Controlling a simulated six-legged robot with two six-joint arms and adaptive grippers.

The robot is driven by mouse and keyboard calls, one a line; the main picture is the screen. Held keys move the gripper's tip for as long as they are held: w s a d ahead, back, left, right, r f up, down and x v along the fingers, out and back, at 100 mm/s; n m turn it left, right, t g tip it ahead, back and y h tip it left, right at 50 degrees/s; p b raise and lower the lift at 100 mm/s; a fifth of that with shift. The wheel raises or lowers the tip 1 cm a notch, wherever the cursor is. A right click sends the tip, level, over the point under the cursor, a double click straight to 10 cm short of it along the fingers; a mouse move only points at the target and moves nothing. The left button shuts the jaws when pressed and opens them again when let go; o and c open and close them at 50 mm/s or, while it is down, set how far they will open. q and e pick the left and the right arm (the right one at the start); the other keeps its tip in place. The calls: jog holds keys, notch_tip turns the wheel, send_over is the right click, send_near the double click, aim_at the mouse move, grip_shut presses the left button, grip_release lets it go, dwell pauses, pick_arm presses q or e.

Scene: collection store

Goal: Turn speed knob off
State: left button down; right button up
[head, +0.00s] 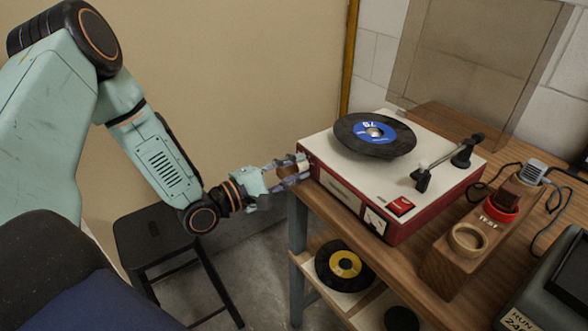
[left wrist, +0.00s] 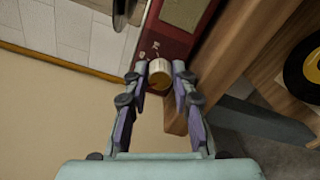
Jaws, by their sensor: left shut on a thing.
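The record player (head: 335,190) is a red box with a cream top, standing on the wooden table. A blue-labelled record (head: 375,134) sits on its platter. The speed knob (left wrist: 159,80), cream with a brownish end, is on the red side panel in the left wrist view, with small pale marks beside it. My left gripper (head: 298,167) reaches the player's left corner. Its two fingers are shut on the knob, one on each side. The fingers partly hide the knob in the head view, and I cannot read its setting. My right gripper is not in view.
A wooden block (head: 450,262) with a ring and a red button stands right of the player. A yellow-labelled record (head: 343,262) lies on the lower shelf. A black stool (head: 150,235) stands below my left arm. A clear panel (head: 475,65) rises behind the player.

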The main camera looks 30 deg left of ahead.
pick_arm(q)
jog(key=shift+n, duration=0.6)
jog(key=c, duration=1.1)
grip_release()
